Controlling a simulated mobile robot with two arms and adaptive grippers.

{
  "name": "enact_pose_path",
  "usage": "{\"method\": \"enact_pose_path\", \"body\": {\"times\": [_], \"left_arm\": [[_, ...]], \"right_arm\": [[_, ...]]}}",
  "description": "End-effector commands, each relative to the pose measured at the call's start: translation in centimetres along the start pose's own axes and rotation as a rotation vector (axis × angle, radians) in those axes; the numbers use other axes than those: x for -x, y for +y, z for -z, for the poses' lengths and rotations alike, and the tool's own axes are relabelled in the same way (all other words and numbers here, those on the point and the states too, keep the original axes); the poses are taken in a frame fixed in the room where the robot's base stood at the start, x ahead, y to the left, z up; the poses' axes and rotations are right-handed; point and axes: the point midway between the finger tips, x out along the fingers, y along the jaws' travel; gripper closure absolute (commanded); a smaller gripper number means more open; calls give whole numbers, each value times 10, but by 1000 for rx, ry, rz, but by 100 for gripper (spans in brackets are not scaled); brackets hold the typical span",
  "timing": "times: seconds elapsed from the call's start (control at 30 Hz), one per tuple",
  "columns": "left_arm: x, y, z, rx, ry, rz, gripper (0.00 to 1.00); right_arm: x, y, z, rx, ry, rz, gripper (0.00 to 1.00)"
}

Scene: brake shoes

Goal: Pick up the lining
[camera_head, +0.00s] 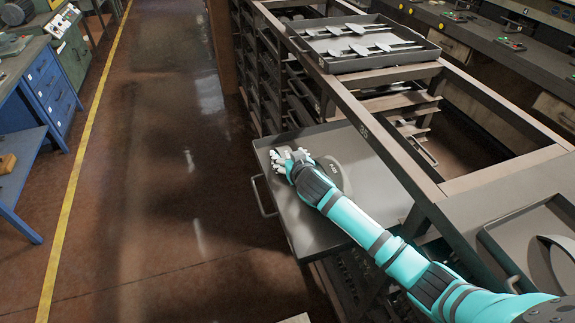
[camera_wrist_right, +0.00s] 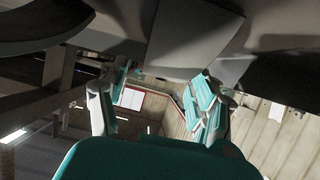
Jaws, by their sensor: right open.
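A grey curved piece, which looks like the lining (camera_head: 336,176), lies in the pulled-out grey drawer (camera_head: 300,222), partly hidden behind my right arm. My right gripper (camera_head: 283,159) is over the drawer's far left part, beside the lining and apart from it. In the right wrist view the gripper (camera_wrist_right: 163,84) has its two teal fingers spread, with nothing between them. I cannot tell whether any dark shape at the top of that view is the lining. My left gripper is not in view.
A metal rack frame (camera_head: 405,160) stands right of the drawer. A tray (camera_head: 375,62) with several flat metal parts sits on top of it. Another tray (camera_head: 520,240) with a curved part is at the right. The floor (camera_head: 150,190) left of the drawer is clear.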

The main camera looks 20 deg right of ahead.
Motion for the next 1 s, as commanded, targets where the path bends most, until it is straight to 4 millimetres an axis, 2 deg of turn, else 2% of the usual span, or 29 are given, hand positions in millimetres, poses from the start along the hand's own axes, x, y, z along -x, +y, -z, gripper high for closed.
{"method": "enact_pose_path", "body": {"times": [0.03,0.17,0.47,0.93,1.0], "left_arm": [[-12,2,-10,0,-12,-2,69],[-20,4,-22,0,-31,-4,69],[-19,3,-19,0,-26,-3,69],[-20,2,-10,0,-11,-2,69],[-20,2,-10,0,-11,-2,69]], "right_arm": [[-10,0,-5,1,1,-1,35],[-22,0,-3,0,1,0,35],[-24,0,-1,-1,-1,0,35],[-24,0,-1,-1,-1,0,96],[-24,0,0,-1,0,0,96]]}}
